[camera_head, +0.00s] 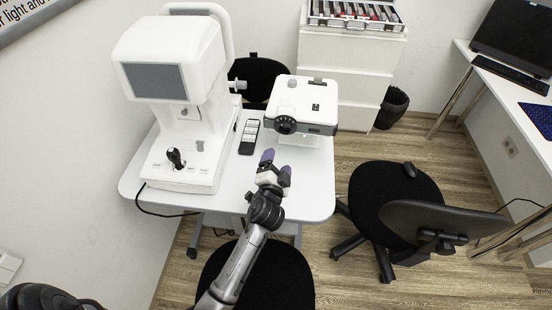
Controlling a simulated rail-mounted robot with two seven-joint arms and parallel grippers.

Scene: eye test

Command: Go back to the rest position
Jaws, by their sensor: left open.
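My left gripper (276,164) is over the white table (310,185), near its front part, just in front of the smaller white instrument. Its two purple-tipped fingers are apart, and I see nothing held between them. Its grey arm comes up from the bottom of the view. My right gripper is not in view.
A large white eye-test machine (165,45) with a screen and joystick stands on the table's left. A black remote (249,136) lies beside the smaller white instrument (312,108). A black office chair (395,195) is right of the table. A lens case (355,14) tops the drawers (350,52).

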